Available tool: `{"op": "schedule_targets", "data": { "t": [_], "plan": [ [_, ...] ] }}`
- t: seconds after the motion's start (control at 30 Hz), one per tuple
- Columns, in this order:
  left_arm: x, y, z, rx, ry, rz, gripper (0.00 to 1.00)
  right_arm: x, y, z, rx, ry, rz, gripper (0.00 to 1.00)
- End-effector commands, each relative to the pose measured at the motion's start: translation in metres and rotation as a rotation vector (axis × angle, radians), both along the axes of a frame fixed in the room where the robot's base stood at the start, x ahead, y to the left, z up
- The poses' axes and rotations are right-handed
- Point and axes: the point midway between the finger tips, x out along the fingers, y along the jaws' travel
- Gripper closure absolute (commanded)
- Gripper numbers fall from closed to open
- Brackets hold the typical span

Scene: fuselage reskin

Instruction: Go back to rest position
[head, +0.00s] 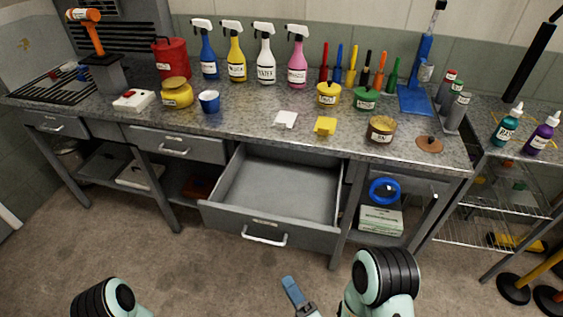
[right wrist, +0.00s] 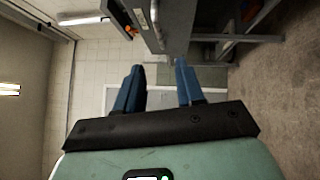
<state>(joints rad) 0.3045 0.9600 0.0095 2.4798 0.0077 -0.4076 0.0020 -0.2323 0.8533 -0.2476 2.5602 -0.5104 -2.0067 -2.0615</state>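My right gripper (head: 291,284) is low in the head view, in front of the open drawer (head: 277,190) and apart from it. Its two blue fingers stand apart with nothing between them in the right wrist view (right wrist: 158,78). My right arm's mint and black joint shows beside it. Of my left arm, only a mint and black joint shows at the bottom left of the head view; the left gripper is out of the frame. The drawer is pulled out from the workbench (head: 250,122) and looks empty.
A wire shelf cart (head: 500,200) is at the right. The floor (head: 200,260) before the bench is clear.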

Motion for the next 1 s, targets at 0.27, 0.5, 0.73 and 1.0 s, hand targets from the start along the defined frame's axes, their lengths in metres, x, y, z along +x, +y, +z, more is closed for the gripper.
{"op": "schedule_targets", "data": {
  "t": [0.27,0.5,0.73,1.0],
  "plan": [
    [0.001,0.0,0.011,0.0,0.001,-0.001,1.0,0.004,-0.009,-0.027,0.087,0.222,-0.014,0.62],
    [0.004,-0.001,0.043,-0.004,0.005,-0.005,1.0,-0.022,-0.048,-0.122,0.511,0.991,-0.277,0.62],
    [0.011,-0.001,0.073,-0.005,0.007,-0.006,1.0,-0.103,-0.079,-0.179,1.077,1.612,-0.872,0.62],
    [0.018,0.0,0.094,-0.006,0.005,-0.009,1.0,-0.178,-0.078,-0.179,1.521,1.873,-1.542,0.62]
  ]
}}
